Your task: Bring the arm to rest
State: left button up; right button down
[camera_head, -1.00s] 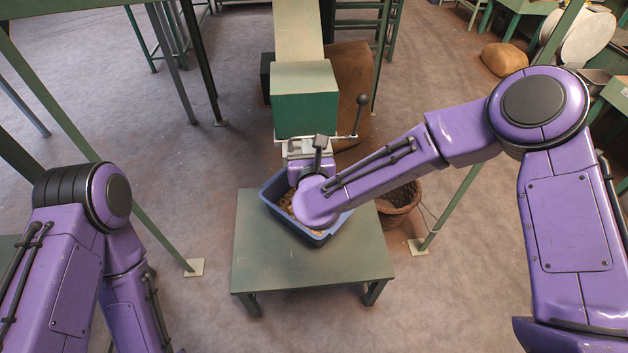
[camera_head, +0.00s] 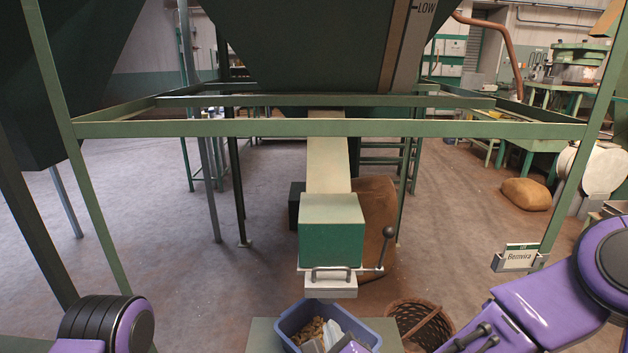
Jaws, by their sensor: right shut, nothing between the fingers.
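My right arm (camera_head: 520,315) comes in from the lower right. Its purple wrist (camera_head: 353,347) is at the bottom edge, over the blue tub (camera_head: 290,323). My right gripper (camera_head: 314,346) is shut and empty, mostly cut off by the frame edge, at the tub. Tan nuts (camera_head: 318,328) lie in the tub. A pale piece (camera_head: 334,331) shows among them; I cannot tell whether it belongs to the gripper. My left arm (camera_head: 105,322) shows only its elbow at the lower left; its gripper is out of view.
The tub stands on a low green table (camera_head: 262,335) below the chute outlet (camera_head: 331,240), which has a lever (camera_head: 385,249) on its right. A dark hopper (camera_head: 300,45) hangs above a green frame (camera_head: 330,128). A wicker basket (camera_head: 420,324) and a sign (camera_head: 520,257) are at right.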

jog(key=s+d+f+n+g+h, duration=0.1)
jog(key=s+d+f+n+g, duration=0.15)
jog(key=d+f+n, duration=0.35)
jog(key=s+d+f+n+g, duration=0.1)
jog(key=s+f+n+g, duration=0.15)
jog(key=f, duration=0.55)
jog(key=s+d+f+n+g+h, duration=0.1)
jog(key=s+d+f+n, duration=0.3)
jog(key=f+n, duration=0.2)
jog(key=s+d+f+n+g+h, duration=0.1)
jog(key=s+d+f+n+g, duration=0.1)
jog(key=s+d+f, duration=0.3)
jog(key=s+d+f+n+g+h, duration=0.2)
jog(key=s+d+f, duration=0.3)
jog(key=s+d, duration=0.5)
jog(key=shift+s+d+g, duration=0.15)
jog(key=shift+s+g, duration=0.55)
jog(key=shift+s, duration=0.05)
